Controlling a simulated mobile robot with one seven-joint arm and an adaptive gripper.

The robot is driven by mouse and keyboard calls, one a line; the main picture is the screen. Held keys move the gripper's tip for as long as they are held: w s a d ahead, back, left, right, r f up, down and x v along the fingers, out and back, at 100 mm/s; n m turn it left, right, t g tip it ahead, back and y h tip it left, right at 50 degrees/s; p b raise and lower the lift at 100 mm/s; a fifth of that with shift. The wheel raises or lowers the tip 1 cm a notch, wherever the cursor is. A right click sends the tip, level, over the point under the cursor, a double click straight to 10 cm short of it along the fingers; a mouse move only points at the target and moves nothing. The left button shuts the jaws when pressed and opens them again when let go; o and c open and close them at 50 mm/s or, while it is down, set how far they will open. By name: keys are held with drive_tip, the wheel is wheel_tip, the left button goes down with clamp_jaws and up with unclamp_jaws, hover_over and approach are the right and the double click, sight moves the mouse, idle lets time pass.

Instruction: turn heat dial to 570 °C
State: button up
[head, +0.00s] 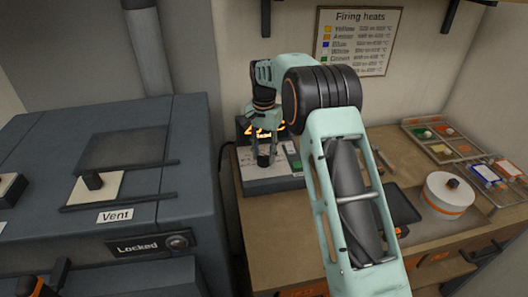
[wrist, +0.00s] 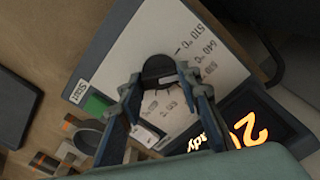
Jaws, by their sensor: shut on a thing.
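The black heat dial (wrist: 157,69) sits on the pale sloped face of the control box (head: 270,183). My gripper (wrist: 160,84) is shut on the dial, with one finger on each side of it. In the head view my gripper (head: 265,145) points down over the dial (head: 264,161). A light mark shows on the dial's rim, on the side toward the right finger. Temperature labels (wrist: 200,48) in °C ring the dial; two look like 510 and 640. The fingers hide part of the scale, and I cannot read the exact setting.
The box has a lit orange display (wrist: 235,128), partly hidden, and a green button (wrist: 97,104) by the word Start. A Firing heats chart (head: 358,40) hangs on the wall. The kiln (head: 110,180) stands left; a white round pot (head: 449,193) and trays stand right.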

sight(264, 156)
drive_tip(key=m, duration=0.4)
drive_tip(key=shift+m+p, duration=0.3)
drive_tip(key=shift+p, duration=0.05)
idle(0.4)
drive_tip(key=o, duration=1.2)
drive_tip(key=shift+c, duration=0.2)
wheel_tip(264, 156, up, 12)
